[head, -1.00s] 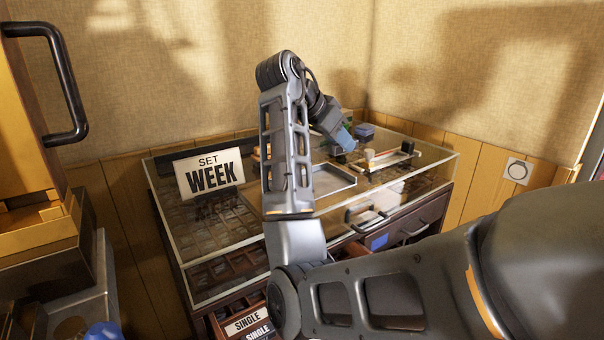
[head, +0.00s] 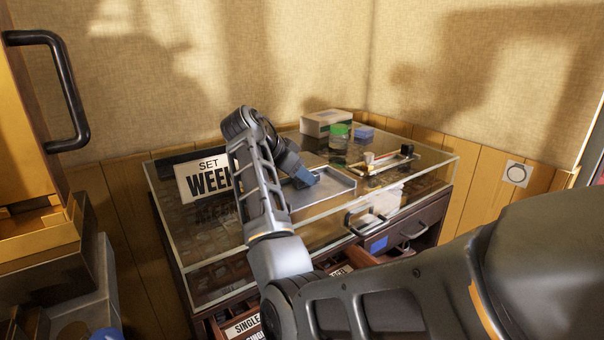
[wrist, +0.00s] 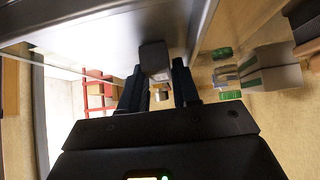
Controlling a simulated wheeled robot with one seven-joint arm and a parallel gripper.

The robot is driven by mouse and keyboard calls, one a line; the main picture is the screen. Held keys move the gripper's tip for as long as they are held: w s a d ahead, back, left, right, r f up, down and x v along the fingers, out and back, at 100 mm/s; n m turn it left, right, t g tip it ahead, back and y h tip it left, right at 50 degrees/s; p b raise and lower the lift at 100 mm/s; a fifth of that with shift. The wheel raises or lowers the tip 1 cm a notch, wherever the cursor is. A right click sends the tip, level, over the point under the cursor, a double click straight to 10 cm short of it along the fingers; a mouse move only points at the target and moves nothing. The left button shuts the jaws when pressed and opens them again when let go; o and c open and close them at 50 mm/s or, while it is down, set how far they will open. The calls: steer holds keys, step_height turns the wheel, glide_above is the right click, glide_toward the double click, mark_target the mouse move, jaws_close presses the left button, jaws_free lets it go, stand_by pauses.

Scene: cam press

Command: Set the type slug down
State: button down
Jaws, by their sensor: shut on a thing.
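My gripper (head: 309,181) is low over the shallow grey metal tray (head: 337,187) on the glass-topped case, at the tray's left part. In the wrist view its two dark fingers (wrist: 159,84) are shut on the type slug (wrist: 154,60), a small dark grey block. The slug sticks out past the fingertips, close to a broad grey surface (wrist: 95,32) that looks like the tray. I cannot tell whether they touch. In the head view the slug cannot be made out behind the gripper.
A "SET WEEK" sign (head: 203,177) stands at the case's left. A white box (head: 326,122), a green-lidded jar (head: 339,136) and a blue block (head: 364,133) stand at the back. A holder with small tools (head: 385,158) lies right of the tray. Lettered drawers (head: 243,326) stand open below.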

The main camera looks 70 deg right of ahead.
steer(key=c, duration=1.1)
jaws_free()
steer(key=shift+f, duration=0.1)
steer(key=v, duration=1.2)
steer(key=shift+b, duration=0.45)
